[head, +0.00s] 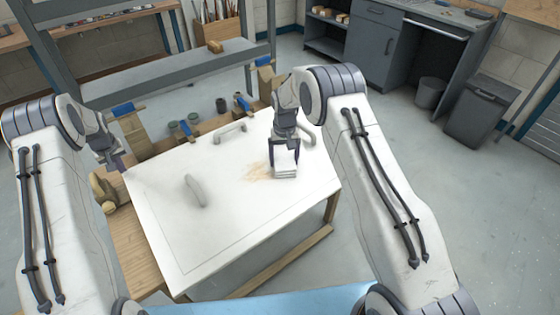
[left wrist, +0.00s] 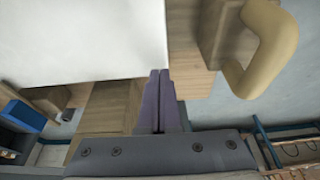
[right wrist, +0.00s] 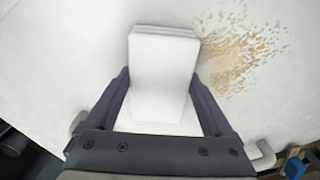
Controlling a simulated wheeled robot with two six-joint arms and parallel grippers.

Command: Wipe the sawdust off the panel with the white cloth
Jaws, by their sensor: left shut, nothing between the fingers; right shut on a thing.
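The white panel (head: 215,225) lies flat on a wooden bench, with grey handles on its top. A patch of tan sawdust (head: 257,171) lies on the panel, just left of the cloth; it also shows in the right wrist view (right wrist: 240,52). My right gripper (head: 285,158) is shut on the folded white cloth (head: 286,172), which is at the panel surface beside the sawdust. The cloth is between both fingers in the right wrist view (right wrist: 163,75). My left gripper (head: 117,166) is shut and empty beyond the panel's left corner; its fingers meet in the left wrist view (left wrist: 158,105).
Handles stand on the panel at its left (head: 195,190), back (head: 230,134) and right, behind my right gripper. Blue-handled clamps (head: 122,109) and small jars (head: 179,128) sit along the bench's back edge. A tan curved handle (left wrist: 262,50) is near my left gripper. The panel's front area is clear.

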